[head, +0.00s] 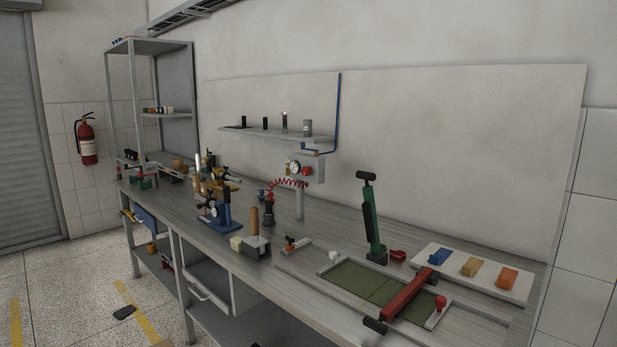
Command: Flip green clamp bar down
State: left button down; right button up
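Neither of my grippers shows in the head view.
A white board (477,289) with blue, yellow and orange blocks lies at the right. A red ring-like item (398,255) sits behind the mat. A wooden-handled tool (255,230), a blue press (222,212) and other tools crowd the bench's left part.

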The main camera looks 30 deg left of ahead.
aim_at(369, 207)
jog(key=u, duration=0.7)
jog(key=l+u, duration=0.2)
jog(key=l, duration=0.5)
jog(key=i, duration=0.05)
